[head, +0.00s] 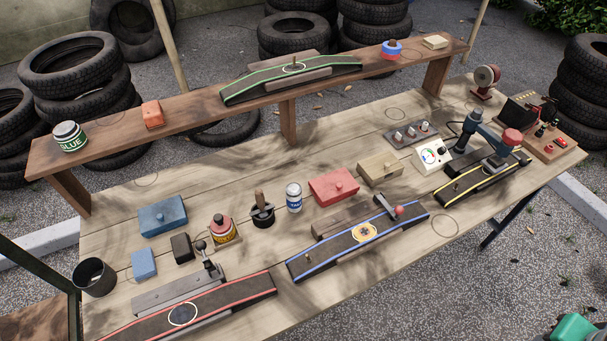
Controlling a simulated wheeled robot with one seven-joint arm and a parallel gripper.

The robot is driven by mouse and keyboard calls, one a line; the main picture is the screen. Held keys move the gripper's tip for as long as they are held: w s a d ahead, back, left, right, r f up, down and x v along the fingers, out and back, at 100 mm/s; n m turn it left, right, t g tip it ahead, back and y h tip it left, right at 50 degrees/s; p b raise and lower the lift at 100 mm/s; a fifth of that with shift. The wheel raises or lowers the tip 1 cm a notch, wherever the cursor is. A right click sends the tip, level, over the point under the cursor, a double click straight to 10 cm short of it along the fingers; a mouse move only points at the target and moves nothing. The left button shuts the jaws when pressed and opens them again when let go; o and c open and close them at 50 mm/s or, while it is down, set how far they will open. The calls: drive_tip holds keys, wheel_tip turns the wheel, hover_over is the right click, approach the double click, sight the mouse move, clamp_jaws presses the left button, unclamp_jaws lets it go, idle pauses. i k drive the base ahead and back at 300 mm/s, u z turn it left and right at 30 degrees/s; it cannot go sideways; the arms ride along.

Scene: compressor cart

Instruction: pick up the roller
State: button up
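No thing is clearly recognisable as the roller at this size. A dark tool with a round knob (208,259) stands by the grey block behind the red-edged strip (250,290). A black-based tool with an upright wooden handle (262,209) stands mid-table. A small tool with a red ball end (397,211) is at the right part of the blue-edged strip (315,262). I cannot tell which of these, if any, is the roller. My gripper is not in view.
The wooden table (115,211) also holds a blue box (162,216), a red box (334,187), a can (294,198) and a dark cup (94,278). A raised shelf (200,118) runs along the back. Tyre stacks (75,75) stand behind. Bare wood shows at front right.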

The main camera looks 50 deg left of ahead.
sight(259, 197)
drive_tip(key=i, duration=0.3)
drive_tip(key=u, duration=3.1)
drive_tip(key=i, duration=0.55)
drive_tip(key=u, duration=2.1)
